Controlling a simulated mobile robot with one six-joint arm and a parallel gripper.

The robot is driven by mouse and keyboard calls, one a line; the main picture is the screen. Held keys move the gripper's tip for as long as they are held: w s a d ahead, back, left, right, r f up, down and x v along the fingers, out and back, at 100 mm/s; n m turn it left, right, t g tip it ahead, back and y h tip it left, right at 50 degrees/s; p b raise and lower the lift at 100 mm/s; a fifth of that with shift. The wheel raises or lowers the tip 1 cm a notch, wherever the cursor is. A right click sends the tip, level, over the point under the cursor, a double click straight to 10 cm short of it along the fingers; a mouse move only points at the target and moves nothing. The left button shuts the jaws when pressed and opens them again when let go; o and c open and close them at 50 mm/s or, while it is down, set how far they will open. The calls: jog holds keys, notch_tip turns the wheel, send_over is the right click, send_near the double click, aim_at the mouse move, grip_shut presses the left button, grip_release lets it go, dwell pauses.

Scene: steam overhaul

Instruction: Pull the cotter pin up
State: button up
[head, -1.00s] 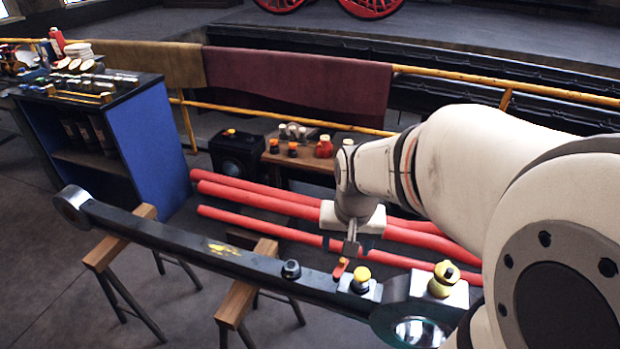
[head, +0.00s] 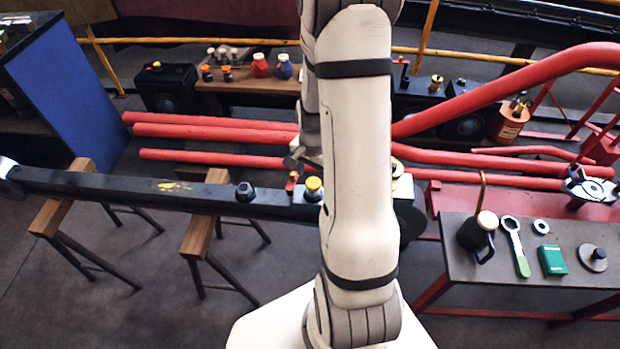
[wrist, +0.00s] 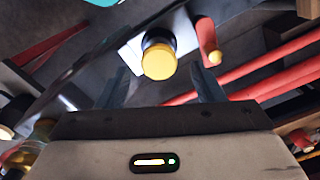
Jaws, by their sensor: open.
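A yellow-capped pin (head: 313,184) with a dark collar stands upright in a pale metal block on the long dark rod (head: 120,184). I take it for the cotter pin. A small red lever (head: 292,182) is beside it. In the wrist view the yellow cap (wrist: 159,62) lies ahead of and between my gripper's fingers (wrist: 163,82), and the red lever (wrist: 207,38) with its yellow end is to the right. My gripper is open and empty, apart from the cap. In the head view my arm hides most of it.
A dark knob (head: 244,192) sits on the rod to the left. Wooden-topped trestles (head: 203,216) support the rod. Red pipes (head: 215,128) run behind it. At right a grey bench (head: 520,285) holds a wrench (head: 514,244), a green box (head: 552,260) and an oil can (head: 478,236).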

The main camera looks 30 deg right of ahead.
aim_at(313, 195)
jog(key=shift+f, duration=1.15)
